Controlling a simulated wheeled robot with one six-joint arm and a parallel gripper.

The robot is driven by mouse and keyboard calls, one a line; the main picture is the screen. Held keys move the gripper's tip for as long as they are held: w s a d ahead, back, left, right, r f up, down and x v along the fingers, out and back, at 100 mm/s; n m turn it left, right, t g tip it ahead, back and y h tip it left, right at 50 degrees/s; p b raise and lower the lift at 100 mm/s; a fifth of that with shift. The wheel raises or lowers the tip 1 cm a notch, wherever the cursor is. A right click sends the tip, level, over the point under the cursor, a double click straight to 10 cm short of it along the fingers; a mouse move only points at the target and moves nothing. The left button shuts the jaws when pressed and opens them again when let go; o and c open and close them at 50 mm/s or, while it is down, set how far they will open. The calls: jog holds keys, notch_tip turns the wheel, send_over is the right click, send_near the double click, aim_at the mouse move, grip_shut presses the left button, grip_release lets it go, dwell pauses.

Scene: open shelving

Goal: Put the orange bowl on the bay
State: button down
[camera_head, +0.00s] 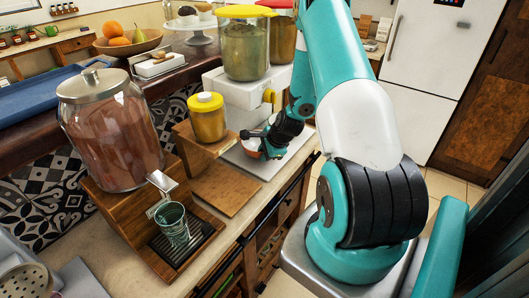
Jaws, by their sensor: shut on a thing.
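The orange bowl (250,152) is small, with a pale inside, and shows at the centre of the head view. My gripper (262,141) is shut on it at its right side, and the fingers and wrist hide part of it. The bowl is over or on the pale base of the white stand; I cannot tell if it touches. No part is labelled as the bay. A bare wooden base (226,188) lies just left of and in front of the bowl, below the jar with the yellow lid (207,117).
A large glass jar (110,135) stands on the left wooden stand, with a green glass (173,222) on its dark drip tray. A tall yellow-lidded jar (244,50) stands on the white stand (241,90) behind. A fruit bowl (128,45) is at the back left.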

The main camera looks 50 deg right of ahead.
jog(key=shift+w+f+p, duration=0.15)
jog(key=shift+f+p, duration=0.05)
jog(key=shift+p, duration=0.15)
jog(key=shift+f, duration=0.25)
jog(key=c, duration=1)
grip_release()
jog(key=shift+f, duration=0.1)
jog(key=shift+c, duration=0.2)
jog(key=b+v, duration=0.3)
jog(key=v, duration=0.9)
